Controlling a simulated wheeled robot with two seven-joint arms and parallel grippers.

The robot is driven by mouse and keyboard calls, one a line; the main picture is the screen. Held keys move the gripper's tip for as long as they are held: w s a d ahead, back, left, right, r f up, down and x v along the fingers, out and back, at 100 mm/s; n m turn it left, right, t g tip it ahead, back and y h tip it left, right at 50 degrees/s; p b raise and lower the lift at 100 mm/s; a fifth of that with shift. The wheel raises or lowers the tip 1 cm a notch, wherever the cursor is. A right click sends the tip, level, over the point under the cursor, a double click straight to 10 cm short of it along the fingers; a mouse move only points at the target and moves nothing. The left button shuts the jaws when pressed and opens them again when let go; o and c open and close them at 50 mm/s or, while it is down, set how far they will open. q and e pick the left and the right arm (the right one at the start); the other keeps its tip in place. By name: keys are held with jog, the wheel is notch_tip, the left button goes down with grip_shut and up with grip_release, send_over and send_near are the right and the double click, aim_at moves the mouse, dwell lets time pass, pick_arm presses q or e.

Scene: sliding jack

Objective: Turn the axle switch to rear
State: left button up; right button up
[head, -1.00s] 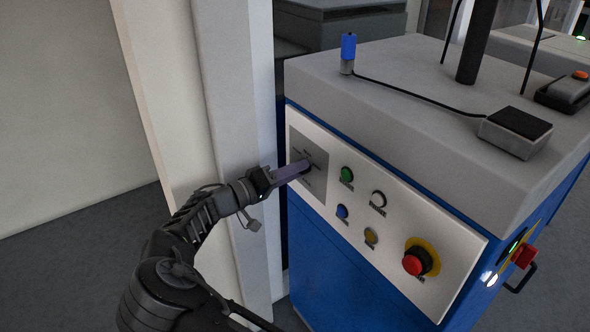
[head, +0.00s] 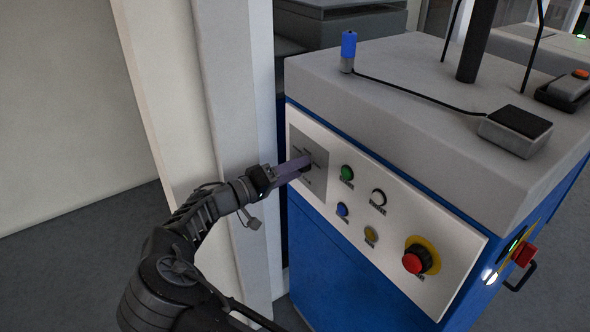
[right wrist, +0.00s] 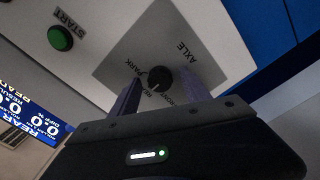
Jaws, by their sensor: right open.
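The axle switch is a small black round knob (right wrist: 160,79) on a grey square plate (right wrist: 122,66) marked AXLE and PARK, with other labels partly hidden. A pale mark shows on the knob, but I cannot tell surely which label it points at. My right gripper (right wrist: 158,92) is open, its two purple-grey fingers reaching to the plate on either side of the knob; I cannot tell whether they touch it. In the head view my right gripper (head: 305,160) covers the knob on the plate (head: 318,185). My left gripper is out of view.
Right of the plate are a green START button (head: 347,173), white, blue and yellow buttons, and a red emergency stop (head: 413,263). A pale post (head: 235,90) stands close beside my arm. In the wrist view a screen (right wrist: 28,118) reads REAR.

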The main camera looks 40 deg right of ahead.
jog(key=a+b, duration=0.1)
jog(key=a, duration=0.6)
jog(key=shift+a, duration=0.4)
jog(key=shift+w, duration=0.1)
